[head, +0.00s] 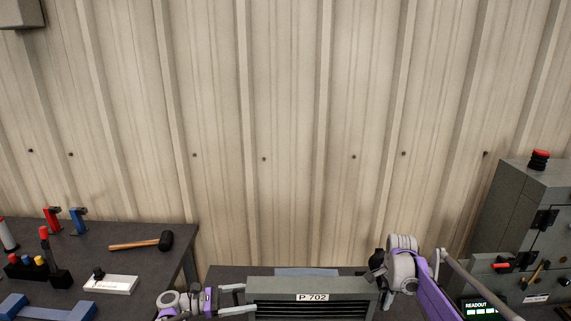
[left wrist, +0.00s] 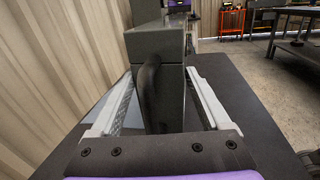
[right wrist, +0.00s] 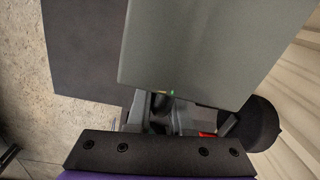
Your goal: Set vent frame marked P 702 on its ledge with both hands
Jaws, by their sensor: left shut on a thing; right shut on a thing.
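The grey vent frame (head: 345,285), marked P 702 on a white label with dark slats below, is at the bottom centre of the head view. Its lower part is cut off. My left gripper (head: 236,299) is at its left end. In the left wrist view, the left gripper's pale fingers (left wrist: 158,112) stand either side of the frame's end and its dark handle (left wrist: 149,88). My right gripper (head: 380,277) is at the right end, its fingertips mostly hidden. A grey panel fills much of the right wrist view. I cannot make out the ledge.
A dark bench top (head: 225,271) with a flat blue-grey piece (head: 306,272) lies behind the frame. The left table (head: 150,279) holds a mallet (head: 145,242) and several tools. A grey cabinet (head: 527,225) with a red button stands right. A ribbed wall closes the back.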

